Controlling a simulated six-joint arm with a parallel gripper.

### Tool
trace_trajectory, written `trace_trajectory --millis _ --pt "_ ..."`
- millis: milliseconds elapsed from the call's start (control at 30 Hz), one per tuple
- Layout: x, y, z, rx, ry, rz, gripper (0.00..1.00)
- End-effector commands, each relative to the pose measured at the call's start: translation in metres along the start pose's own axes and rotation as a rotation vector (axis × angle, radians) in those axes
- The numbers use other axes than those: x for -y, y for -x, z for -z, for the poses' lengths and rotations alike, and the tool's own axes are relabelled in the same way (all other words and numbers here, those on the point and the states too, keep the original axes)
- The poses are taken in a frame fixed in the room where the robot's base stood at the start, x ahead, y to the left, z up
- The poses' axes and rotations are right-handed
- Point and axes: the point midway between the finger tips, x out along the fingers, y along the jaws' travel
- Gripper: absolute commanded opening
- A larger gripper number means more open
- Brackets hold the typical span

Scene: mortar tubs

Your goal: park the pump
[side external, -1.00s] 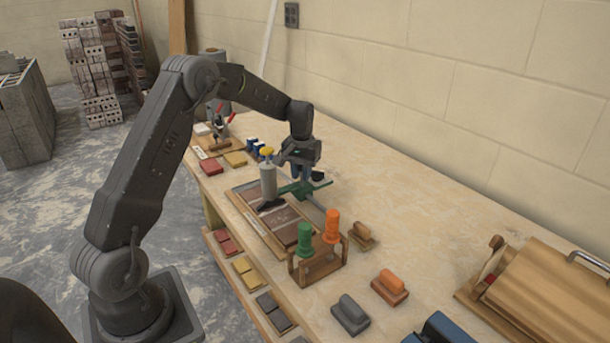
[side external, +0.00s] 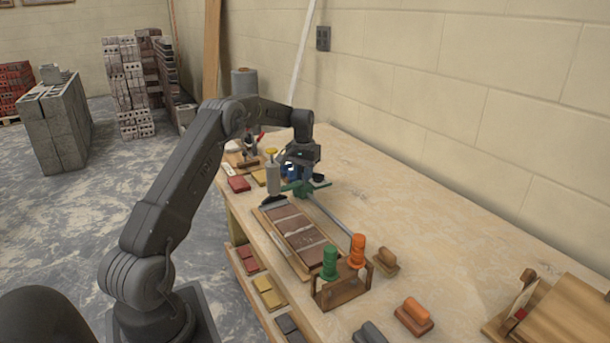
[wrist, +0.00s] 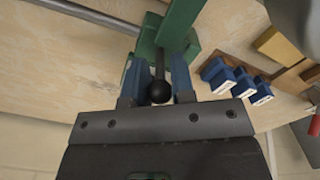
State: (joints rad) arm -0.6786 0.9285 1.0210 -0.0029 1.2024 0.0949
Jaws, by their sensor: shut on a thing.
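The pump (side external: 273,178) is a grey upright cylinder with a yellow top and a dark, wide nozzle at its foot. It stands at the far end of a wooden tray (side external: 263,228) of brown bricks with pale joints. A green carriage (side external: 302,189) sits beside it on a grey rail (side external: 330,217); how the two join is hidden. My gripper (side external: 301,177) is over the carriage. In the wrist view, my gripper (wrist: 156,72) is shut on a thin stem with a black ball knob (wrist: 160,92), in front of the green carriage (wrist: 168,32).
A wooden rack (side external: 338,293) with green (side external: 330,263) and orange (side external: 357,250) handled tools stands at the tray's near end. Blue blocks (wrist: 237,82) lie in a row near my gripper. Red-handled pliers (side external: 252,143) are farther back.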

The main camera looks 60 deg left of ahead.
Motion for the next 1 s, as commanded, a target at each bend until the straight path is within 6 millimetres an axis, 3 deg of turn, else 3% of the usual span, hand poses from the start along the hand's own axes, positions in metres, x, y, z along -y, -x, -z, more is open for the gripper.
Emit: trace_trajectory --millis 133,167,400,733,867,1000 --pt "0.006 0.002 0.004 -0.021 0.008 0.007 0.00" --pt "0.006 0.002 0.004 -0.021 0.008 0.007 0.25" --pt "0.005 0.002 0.003 -0.017 0.007 0.006 0.48" --pt "0.003 0.006 0.002 -0.013 0.005 0.004 0.48" --pt "0.003 0.024 0.002 -0.015 0.005 0.004 0.48" --pt "0.003 0.055 0.002 -0.017 0.005 0.005 0.48"
